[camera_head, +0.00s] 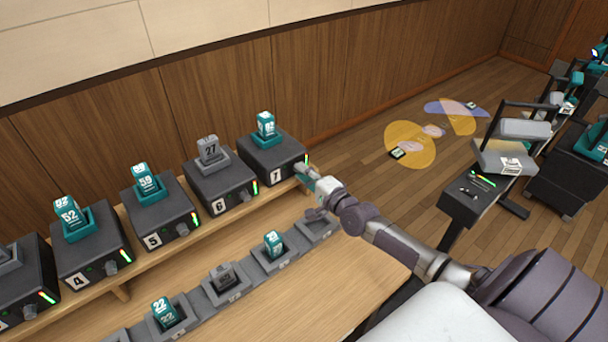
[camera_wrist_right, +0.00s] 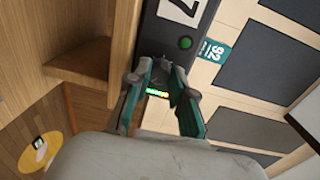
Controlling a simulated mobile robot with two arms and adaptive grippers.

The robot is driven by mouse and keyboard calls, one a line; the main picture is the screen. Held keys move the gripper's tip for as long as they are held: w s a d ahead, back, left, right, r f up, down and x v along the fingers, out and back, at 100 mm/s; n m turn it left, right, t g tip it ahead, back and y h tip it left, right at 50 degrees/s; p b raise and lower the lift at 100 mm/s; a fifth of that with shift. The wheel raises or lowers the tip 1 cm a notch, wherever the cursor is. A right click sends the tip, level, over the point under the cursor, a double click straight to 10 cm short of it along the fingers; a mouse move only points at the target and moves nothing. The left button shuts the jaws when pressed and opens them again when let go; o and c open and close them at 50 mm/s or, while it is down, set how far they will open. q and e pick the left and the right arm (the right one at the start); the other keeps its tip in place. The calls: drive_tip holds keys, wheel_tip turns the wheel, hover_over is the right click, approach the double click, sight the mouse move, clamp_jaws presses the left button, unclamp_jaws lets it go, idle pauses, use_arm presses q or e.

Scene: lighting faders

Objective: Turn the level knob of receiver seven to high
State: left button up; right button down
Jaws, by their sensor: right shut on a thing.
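A level light strip (camera_wrist_right: 157,93) glows green to yellow beside the knob. My left gripper is not in view.
Receiver six (camera_head: 220,190) stands just left of receiver seven, with several more beyond. A teal pack (camera_head: 266,124) sits on top of receiver seven. Below the wooden shelf, a row of grey slots (camera_head: 275,258) holds several packs.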

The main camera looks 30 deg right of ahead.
drive_tip(key=shift+f, duration=0.15)
drive_tip(key=c, duration=1)
unclamp_jaws()
drive_tip(key=shift+s, duration=0.15)
drive_tip(key=s, duration=0.8)
drive_tip(key=shift+d+r, duration=0.3)
drive_tip(key=shift+r, duration=0.05)
drive_tip(key=shift+w, duration=0.1)
